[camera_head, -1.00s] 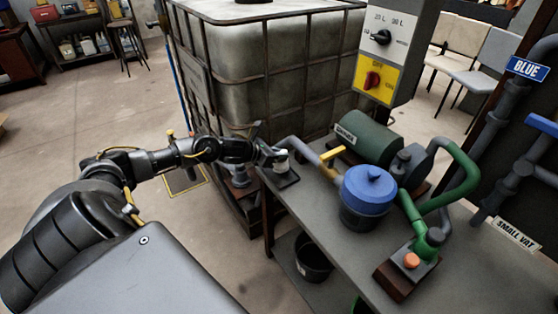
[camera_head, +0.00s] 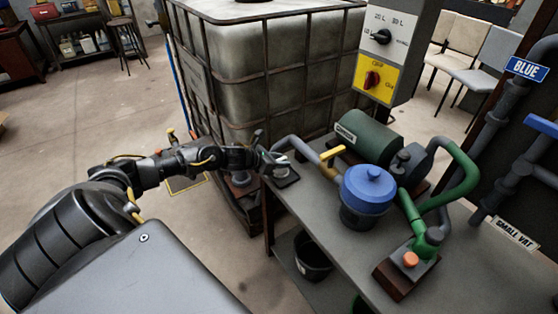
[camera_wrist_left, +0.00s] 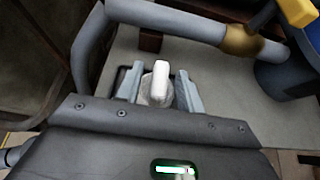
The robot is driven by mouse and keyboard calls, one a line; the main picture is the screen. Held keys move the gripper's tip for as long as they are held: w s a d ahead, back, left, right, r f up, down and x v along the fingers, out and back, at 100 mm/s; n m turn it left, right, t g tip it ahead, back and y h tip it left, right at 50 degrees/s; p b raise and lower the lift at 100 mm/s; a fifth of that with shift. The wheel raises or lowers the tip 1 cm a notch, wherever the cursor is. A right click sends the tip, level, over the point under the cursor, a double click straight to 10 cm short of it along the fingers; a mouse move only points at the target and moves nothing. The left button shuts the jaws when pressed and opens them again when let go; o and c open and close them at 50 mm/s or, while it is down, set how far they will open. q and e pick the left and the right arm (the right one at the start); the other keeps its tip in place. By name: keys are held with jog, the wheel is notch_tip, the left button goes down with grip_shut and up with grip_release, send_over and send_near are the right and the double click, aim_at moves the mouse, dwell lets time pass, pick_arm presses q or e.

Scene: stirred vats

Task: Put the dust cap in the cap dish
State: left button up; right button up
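The dust cap appears to be the small white piece with a rounded top (camera_wrist_left: 160,76) in the left wrist view. It stands between the fingers of my left gripper (camera_wrist_left: 160,84), with a gap visible on each side, so the gripper looks open around it. In the head view my left gripper (camera_head: 276,161) is at the bench's left corner and mostly hides the white piece. A small dark square base (camera_head: 287,179) lies just under the gripper. I cannot tell whether it is the cap dish, or whether the cap touches it. My right gripper is out of view.
A grey pipe with a yellow-handled valve (camera_head: 331,154) runs close beside my left gripper to a blue-lidded pot (camera_head: 368,190). A caged tank (camera_head: 265,75) stands behind. A green motor (camera_head: 368,137) is farther along. The bench front (camera_head: 330,235) is clear.

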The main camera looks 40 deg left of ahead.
pick_arm(q)
jog(key=shift+r, duration=0.15)
jog(key=v, duration=1.2)
dwell(0.4)
